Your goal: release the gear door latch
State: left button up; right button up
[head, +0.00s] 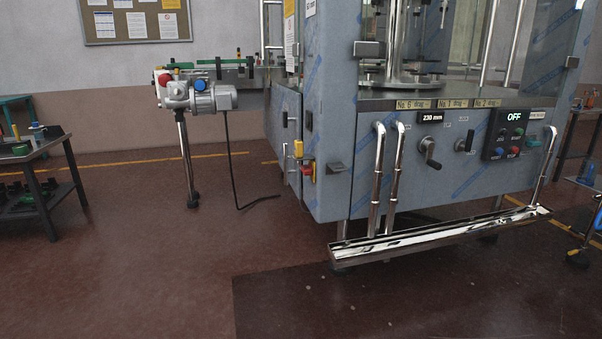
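A large filler machine (350,150) wrapped in blue-printed film stands at centre right. No part is labelled clearly enough for me to tell which is the gear door latch. On the lower front panel there is a crank handle (430,154) below a "230 mm" display (430,117), and a dark handle or knob (465,144) to its right. The left side panel (284,130) carries small dark fittings and a valve with yellow and red parts (302,162) near the corner. Neither of my grippers is in view.
A control panel (506,134) reads OFF. Upright metal pipes (376,180) and a steel drip tray (450,234) stand out in front of the machine. A motor (212,98) on a leg and a work table (30,155) are at left. The floor in front is clear.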

aim_at(285, 119)
jog(key=i+z, duration=0.1)
jog(key=i, duration=0.5)
jog(key=i+z, duration=0.1)
jog(key=i, duration=0.45)
jog(key=i+z, duration=0.15)
jog(key=i, duration=0.45)
jog(key=i+j+z, duration=0.1)
jog(key=i, duration=0.45)
jog(key=i+j+z, duration=0.1)
jog(key=i, duration=0.5)
